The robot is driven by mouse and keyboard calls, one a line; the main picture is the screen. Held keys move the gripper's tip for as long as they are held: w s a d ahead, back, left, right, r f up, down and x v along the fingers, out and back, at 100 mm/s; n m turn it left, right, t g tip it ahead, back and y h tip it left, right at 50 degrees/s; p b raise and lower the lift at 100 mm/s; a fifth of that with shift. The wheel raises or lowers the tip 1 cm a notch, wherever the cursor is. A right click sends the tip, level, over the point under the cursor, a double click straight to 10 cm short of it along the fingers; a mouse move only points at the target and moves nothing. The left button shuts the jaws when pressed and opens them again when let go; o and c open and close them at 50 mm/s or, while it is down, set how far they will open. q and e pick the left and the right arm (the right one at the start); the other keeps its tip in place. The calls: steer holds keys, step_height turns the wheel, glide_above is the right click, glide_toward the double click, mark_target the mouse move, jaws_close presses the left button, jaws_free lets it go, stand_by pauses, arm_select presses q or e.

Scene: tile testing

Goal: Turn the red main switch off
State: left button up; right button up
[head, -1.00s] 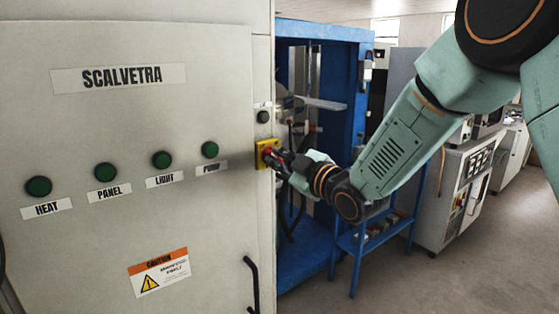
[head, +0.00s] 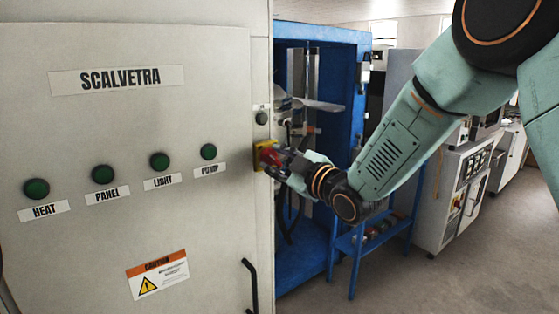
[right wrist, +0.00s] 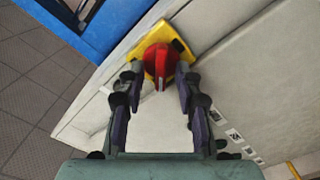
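The red main switch (right wrist: 158,62) is a rotary knob on a square yellow plate (right wrist: 183,48), on the narrow side face of the grey cabinet. In the head view the red knob (head: 270,156) is partly covered by my right gripper (head: 284,164). In the right wrist view the two fingers of my right gripper (right wrist: 160,75) stand apart, one to each side of the knob, with gaps showing. The knob's handle ridge points down toward the palm in that view. My left gripper is not in view.
The SCALVETRA cabinet front (head: 90,240) carries several green buttons labelled HEAT, PANEL, LIGHT and PUMP. A black button (head: 262,118) sits above the switch, and a black door handle (head: 251,285) below. A blue frame (head: 345,130) stands behind my right arm. Open floor lies at lower right.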

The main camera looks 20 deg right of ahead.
steer(key=v, duration=1.2)
stand_by(0.4)
steer(key=s+f+m+g+h, duration=0.1)
steer(key=s+f+m+g, duration=0.25)
steer(key=f, duration=0.45)
steer(key=s+f+m+g+h, duration=0.2)
steer(key=f+m, duration=0.3)
steer(key=f, duration=0.2)
steer(key=s+f+m+g+h, duration=0.15)
steer(key=f+m, duration=0.25)
steer(key=f, duration=0.4)
steer(key=s+f+g+h, duration=0.1)
steer(key=s+f+g, duration=0.4)
steer(key=s+f, duration=0.5)
steer(key=s+f+m+g, duration=0.1)
steer(key=s+f+g, duration=0.4)
steer(key=s+f, duration=0.5)
steer(key=s, duration=0.9)
steer(key=shift+a+f+h, duration=0.2)
steer(key=shift+f+h, duration=0.15)
